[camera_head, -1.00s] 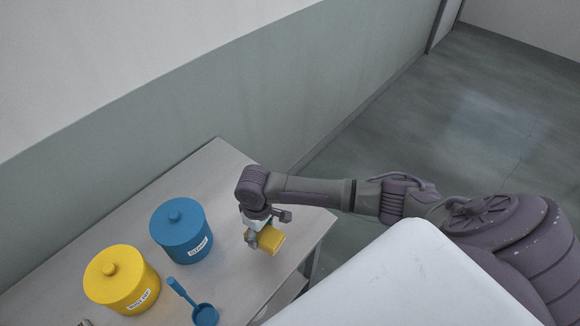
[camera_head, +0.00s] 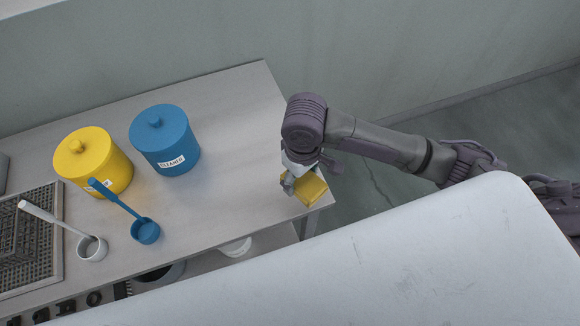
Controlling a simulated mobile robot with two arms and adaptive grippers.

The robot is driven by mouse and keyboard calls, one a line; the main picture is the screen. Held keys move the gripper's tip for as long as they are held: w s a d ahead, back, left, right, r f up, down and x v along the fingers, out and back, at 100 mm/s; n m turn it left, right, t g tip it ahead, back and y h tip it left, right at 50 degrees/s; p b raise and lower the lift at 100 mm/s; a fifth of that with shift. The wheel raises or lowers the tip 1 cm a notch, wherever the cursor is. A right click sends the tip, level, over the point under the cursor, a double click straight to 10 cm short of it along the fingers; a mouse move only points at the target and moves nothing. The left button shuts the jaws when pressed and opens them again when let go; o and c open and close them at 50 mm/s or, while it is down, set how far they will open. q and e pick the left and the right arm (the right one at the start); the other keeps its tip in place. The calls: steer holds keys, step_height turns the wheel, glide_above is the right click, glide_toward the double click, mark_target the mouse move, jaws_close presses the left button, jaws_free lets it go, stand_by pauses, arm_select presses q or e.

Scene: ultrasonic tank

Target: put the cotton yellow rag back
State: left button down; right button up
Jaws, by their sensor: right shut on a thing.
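The yellow rag (camera_head: 312,189) is a small folded yellow block. My right gripper (camera_head: 294,180) is shut on it and holds it by the right end of the grey table (camera_head: 225,120). The rag shows beyond the gripper's fingers, and part of it is hidden by them. Whether it touches the table I cannot tell. My left gripper is not in view.
A yellow lidded canister (camera_head: 95,165) and a blue lidded canister (camera_head: 166,143) labelled cleaner stand on the table. A blue ladle (camera_head: 146,233), a white ladle (camera_head: 92,249) and a dark grid tray (camera_head: 45,205) lie to the left. The table between the blue canister and my gripper is clear.

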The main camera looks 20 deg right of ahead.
steer(key=w+f, duration=0.1)
steer(key=w, duration=0.1)
steer(key=w+f, duration=0.2)
steer(key=w, duration=0.1)
steer(key=w+a+f, duration=0.1)
steer(key=w+f, duration=0.1)
steer(key=w, duration=0.1)
steer(key=shift+w+a, duration=0.1)
steer(key=shift+w, duration=0.1)
steer(key=shift+w+f+p, duration=0.15)
steer(key=shift+w+p, duration=0.05)
steer(key=shift+p, duration=0.1)
steer(key=shift+f, duration=0.3)
step_height(320, 180, down, 4)
steer(key=shift+r+p, duration=0.25)
steer(key=shift+p, duration=0.1)
steer(key=o, duration=1)
steer(key=shift+f, duration=0.1)
